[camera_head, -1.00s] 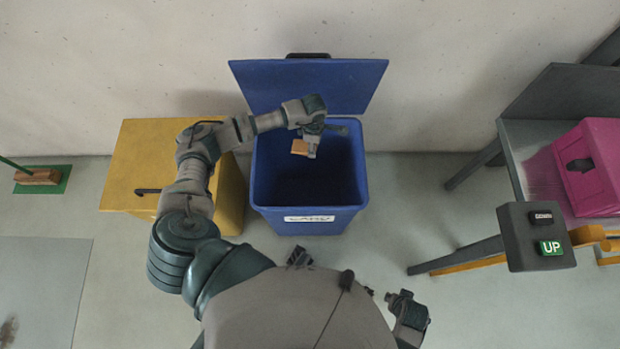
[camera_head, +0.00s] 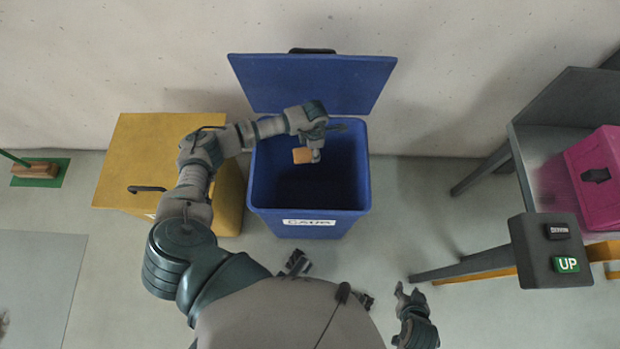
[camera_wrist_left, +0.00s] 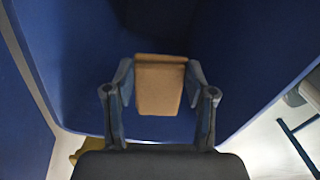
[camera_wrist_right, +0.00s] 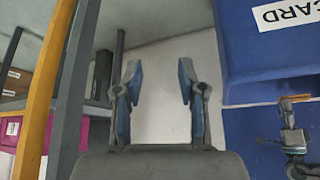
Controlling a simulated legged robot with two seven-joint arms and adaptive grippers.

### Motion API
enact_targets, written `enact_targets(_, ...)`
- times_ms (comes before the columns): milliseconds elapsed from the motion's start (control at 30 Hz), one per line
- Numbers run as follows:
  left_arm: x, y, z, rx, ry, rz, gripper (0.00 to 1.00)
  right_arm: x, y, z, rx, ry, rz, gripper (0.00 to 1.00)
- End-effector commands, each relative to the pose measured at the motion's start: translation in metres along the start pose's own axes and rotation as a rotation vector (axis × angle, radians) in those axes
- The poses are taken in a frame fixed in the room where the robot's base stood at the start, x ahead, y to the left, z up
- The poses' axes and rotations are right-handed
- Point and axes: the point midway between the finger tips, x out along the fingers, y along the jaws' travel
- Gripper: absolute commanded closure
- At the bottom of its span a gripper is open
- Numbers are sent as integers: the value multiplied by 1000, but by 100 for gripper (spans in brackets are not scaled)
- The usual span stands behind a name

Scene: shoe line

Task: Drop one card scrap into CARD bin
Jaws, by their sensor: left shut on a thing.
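The card scrap (camera_head: 301,156) is a small tan-brown piece. My left gripper (camera_head: 310,157) is shut on it and holds it over the open mouth of the blue CARD bin (camera_head: 310,232). In the left wrist view the card scrap (camera_wrist_left: 160,90) sits between both fingers, with the bin's blue walls around it. The bin's front label reads CARD in the right wrist view. My right gripper (camera_wrist_right: 160,85) is open and empty, low beside the bin; it also shows at the lower right of the head view (camera_head: 403,292).
The bin's blue lid (camera_head: 315,82) stands open against the wall. A yellow bin (camera_head: 125,170) stands left of it. On the right are a grey table (camera_head: 535,140), a pink box (camera_head: 597,180) and an UP/DOWN button box (camera_head: 545,255). Floor is clear between bin and table.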

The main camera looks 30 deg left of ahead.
Motion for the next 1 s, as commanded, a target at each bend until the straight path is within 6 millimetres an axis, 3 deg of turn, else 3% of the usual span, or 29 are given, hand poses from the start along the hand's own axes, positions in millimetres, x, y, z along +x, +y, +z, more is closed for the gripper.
enact_targets(300, 14, 0, 0, 1, -2, -2, 73, 9, -5, -30, -4, 161, -9, 60)
enact_targets(667, 15, 1, 0, 1, -3, -1, 73, 9, -7, -36, -4, 182, -10, 60)
enact_targets(700, 15, 1, 0, 1, -3, -1, 37, 10, -6, -36, -4, 180, -10, 60)
enact_targets(800, 14, 0, 0, 2, -2, -1, 16, 10, -6, -36, -4, 181, -10, 60)
enact_targets(1000, 14, 0, 1, 2, -1, 0, 16, 10, -6, -36, -3, 180, -10, 60)
